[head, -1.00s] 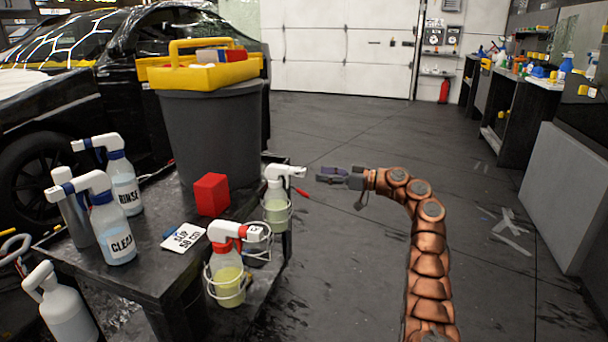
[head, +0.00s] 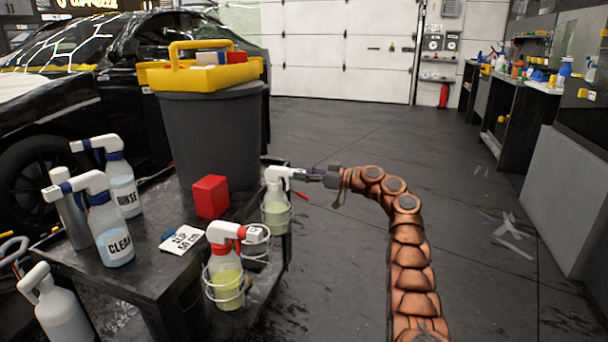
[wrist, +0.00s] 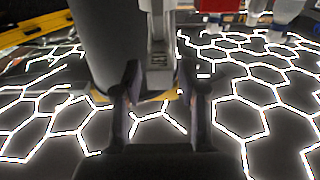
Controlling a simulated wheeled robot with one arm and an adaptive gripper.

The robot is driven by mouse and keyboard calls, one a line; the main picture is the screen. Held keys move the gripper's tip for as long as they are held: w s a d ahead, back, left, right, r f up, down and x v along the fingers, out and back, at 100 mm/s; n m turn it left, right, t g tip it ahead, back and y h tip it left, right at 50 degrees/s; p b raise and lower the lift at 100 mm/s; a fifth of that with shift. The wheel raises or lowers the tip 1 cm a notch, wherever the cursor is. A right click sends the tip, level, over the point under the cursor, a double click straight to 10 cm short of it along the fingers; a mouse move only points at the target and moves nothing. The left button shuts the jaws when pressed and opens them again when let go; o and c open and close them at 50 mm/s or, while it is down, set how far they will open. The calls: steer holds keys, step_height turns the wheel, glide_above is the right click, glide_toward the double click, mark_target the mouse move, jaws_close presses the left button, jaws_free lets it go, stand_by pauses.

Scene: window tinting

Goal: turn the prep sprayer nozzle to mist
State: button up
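A white-headed sprayer (head: 276,189) with pale green liquid stands upright in a wire ring at the cart's right edge. Its head points right, and a red part shows below it. No label on it is readable. My gripper (head: 302,173) is level with this head, at its nozzle end. In the wrist view my gripper (wrist: 160,76) has its two dark fingers apart, with the pale sprayer head (wrist: 159,45) between and beyond the tips. Gaps seem to show on both sides. The nozzle's setting cannot be read. A second sprayer (head: 225,275) with a red collar hangs in a nearer ring.
The cart top (head: 150,262) holds a CLEAR bottle (head: 112,235), a RINSE bottle (head: 124,190), a red block (head: 210,197) and a lettered card (head: 181,240). A grey bin (head: 213,130) with a yellow caddy (head: 200,76) stands behind.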

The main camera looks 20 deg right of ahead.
jaws_close()
steer(key=shift+r+m+p, duration=0.1)
steer(key=shift+m+p, duration=0.2)
steer(key=shift+m, duration=0.1)
steer(key=m+p, duration=0.2)
steer(key=m, duration=0.1)
steer(key=shift+w+d+m, duration=0.1)
steer(key=shift+m, duration=0.3)
steer(key=m+p, duration=0.4)
steer(key=m, duration=0.1)
steer(key=shift+w+r+p, duration=0.1)
steer(key=shift+p, duration=0.25)
steer(key=m+p, duration=0.6)
steer(key=shift+d+p, duration=0.1)
steer(key=shift+p, duration=0.2)
steer(key=shift+f+m+p, duration=0.4)
steer(key=shift+m+p, duration=0.7)
steer(key=shift+o, duration=1.3)
jaws_free()
